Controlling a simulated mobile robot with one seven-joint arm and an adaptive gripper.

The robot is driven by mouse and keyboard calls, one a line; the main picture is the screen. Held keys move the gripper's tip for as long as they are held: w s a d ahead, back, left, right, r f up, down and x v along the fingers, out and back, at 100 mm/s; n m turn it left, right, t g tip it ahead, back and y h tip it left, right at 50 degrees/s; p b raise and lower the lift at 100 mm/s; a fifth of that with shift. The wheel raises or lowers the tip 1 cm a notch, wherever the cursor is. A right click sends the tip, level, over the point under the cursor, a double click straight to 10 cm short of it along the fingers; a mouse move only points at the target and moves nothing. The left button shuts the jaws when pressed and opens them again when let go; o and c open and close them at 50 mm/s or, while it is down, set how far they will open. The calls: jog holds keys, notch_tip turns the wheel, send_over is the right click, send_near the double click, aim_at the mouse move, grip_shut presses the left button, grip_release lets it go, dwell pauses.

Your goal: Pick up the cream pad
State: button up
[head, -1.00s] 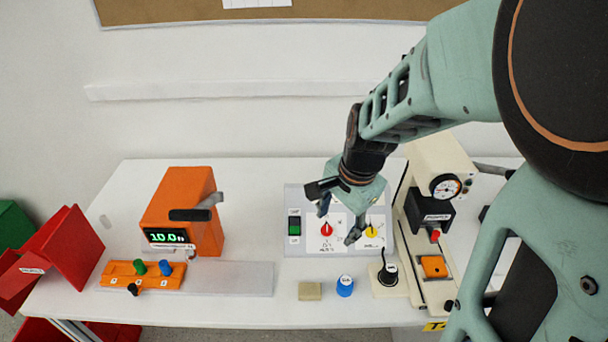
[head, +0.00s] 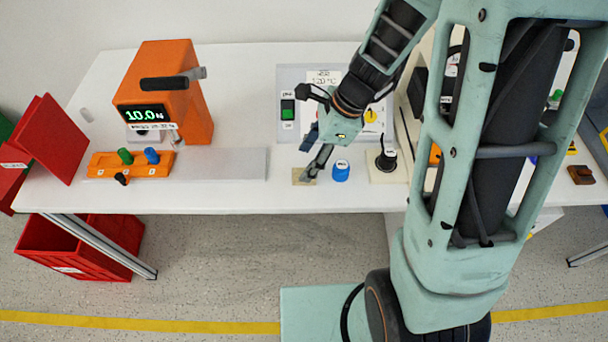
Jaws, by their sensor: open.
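The cream pad (head: 298,175) is a small flat beige block near the front edge of the white table, left of a blue knob-like piece. My gripper (head: 308,160) is at the pad, its fingers pointing down, one fingertip covering the pad's right part. The jaws are open. I cannot tell whether a finger touches the pad. The pad's right side is partly hidden by the finger.
The blue piece (head: 341,171) stands close to the right of the pad. A black knob on a cream base (head: 386,160) is further right. An orange device (head: 165,95) and an orange block with pegs (head: 132,165) are left. A grey panel (head: 288,85) stands behind.

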aim_at(298, 174)
jog(key=b+x, duration=0.1)
jog(key=x, duration=0.4)
jog(key=shift+s+d+f, duration=0.1)
jog(key=shift+s+f, duration=0.05)
jog(key=shift+f, duration=0.05)
jog(key=c, duration=1)
